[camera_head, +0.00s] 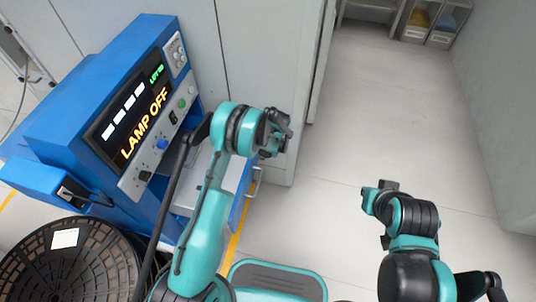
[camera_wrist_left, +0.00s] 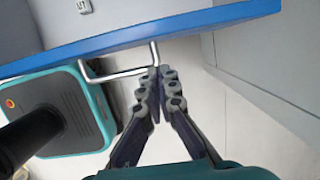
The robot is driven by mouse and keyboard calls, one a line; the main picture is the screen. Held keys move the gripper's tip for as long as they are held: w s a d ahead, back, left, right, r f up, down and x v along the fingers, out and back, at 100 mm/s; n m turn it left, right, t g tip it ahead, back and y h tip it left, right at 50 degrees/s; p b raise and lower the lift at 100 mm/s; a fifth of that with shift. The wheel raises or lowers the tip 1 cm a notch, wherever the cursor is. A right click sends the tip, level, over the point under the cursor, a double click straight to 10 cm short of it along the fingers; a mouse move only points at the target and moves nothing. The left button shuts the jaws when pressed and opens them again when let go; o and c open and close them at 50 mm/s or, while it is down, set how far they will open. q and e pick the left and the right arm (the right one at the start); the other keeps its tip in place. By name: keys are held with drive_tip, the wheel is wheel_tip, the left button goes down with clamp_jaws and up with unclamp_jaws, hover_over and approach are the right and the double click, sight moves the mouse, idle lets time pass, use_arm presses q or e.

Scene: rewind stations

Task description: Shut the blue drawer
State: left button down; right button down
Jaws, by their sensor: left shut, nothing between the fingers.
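The blue drawer (camera_head: 239,205) stands pulled out from the low front of the blue machine, with a silver bar handle (camera_head: 256,183) on its front. In the left wrist view the drawer's blue front edge (camera_wrist_left: 120,41) crosses the top, with its grey inside behind it and the handle (camera_wrist_left: 118,76) below. My left gripper (camera_head: 284,122) is shut and empty, outside the drawer front. In the wrist view its fingertips (camera_wrist_left: 160,72) overlap one end of the handle; I cannot tell whether they touch. My right gripper (camera_head: 388,187) is over the open floor, its fingers unclear.
The blue machine (camera_head: 85,75) has a screen (camera_head: 130,115) reading LAMP OFF, with knobs and buttons beside it. A black reel (camera_head: 70,268) is at the lower left. A grey cabinet wall (camera_head: 255,60) stands behind the drawer. The floor to the right is clear.

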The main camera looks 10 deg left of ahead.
use_arm(q)
drive_tip(key=a, duration=0.3)
drive_tip(key=shift+r+b, duration=0.1)
drive_tip(key=shift+b, duration=0.25)
drive_tip(key=a, duration=2.2)
drive_tip(key=shift+w, duration=0.4)
drive_tip(key=shift+a, duration=0.15)
